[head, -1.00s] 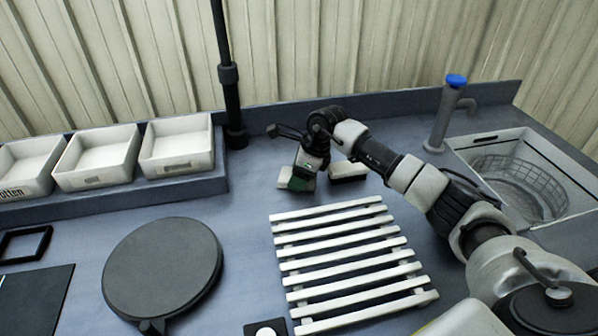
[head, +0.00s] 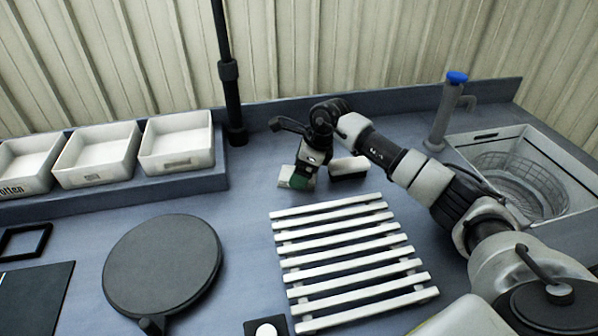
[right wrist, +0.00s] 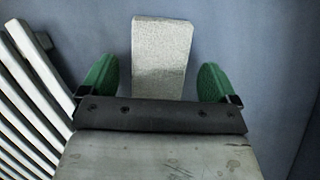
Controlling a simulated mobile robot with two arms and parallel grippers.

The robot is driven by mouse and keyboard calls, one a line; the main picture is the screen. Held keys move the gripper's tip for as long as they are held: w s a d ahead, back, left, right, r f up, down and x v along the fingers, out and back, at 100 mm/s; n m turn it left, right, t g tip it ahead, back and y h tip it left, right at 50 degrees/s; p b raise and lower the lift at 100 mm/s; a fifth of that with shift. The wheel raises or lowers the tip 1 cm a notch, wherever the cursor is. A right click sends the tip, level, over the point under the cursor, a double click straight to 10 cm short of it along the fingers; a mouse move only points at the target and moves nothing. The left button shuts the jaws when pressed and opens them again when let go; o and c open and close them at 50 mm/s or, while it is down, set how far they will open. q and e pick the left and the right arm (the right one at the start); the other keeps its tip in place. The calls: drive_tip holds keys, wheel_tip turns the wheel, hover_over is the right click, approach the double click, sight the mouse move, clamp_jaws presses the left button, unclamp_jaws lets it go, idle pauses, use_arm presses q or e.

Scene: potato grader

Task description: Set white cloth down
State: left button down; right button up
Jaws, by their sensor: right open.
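The white cloth (right wrist: 162,58) is a flat, pale rectangle lying on the blue-grey worktop. In the head view it shows partly behind my gripper as a pale patch (head: 285,177), beyond the slatted rack. My right gripper (right wrist: 159,66) has green fingers spread wide, one on each side of the cloth, with a gap to each side of it. The near end of the cloth is hidden behind the gripper's dark bar. In the head view my right gripper (head: 301,179) points down over the cloth. My left gripper is not in view.
A black-and-white block (head: 348,168) sits just right of the gripper. The white slatted rack (head: 345,252) is in front. A round dark plate (head: 162,265), white trays (head: 178,143) and a sink basket (head: 525,180) surround the work area. A black post (head: 229,85) stands behind.

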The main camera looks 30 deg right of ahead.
drive_tip(key=b+v, duration=0.1)
drive_tip(key=v, duration=0.9)
drive_tip(key=shift+r+b, duration=0.3)
drive_tip(key=shift+s+d, duration=0.1)
drive_tip(key=shift+s, duration=0.05)
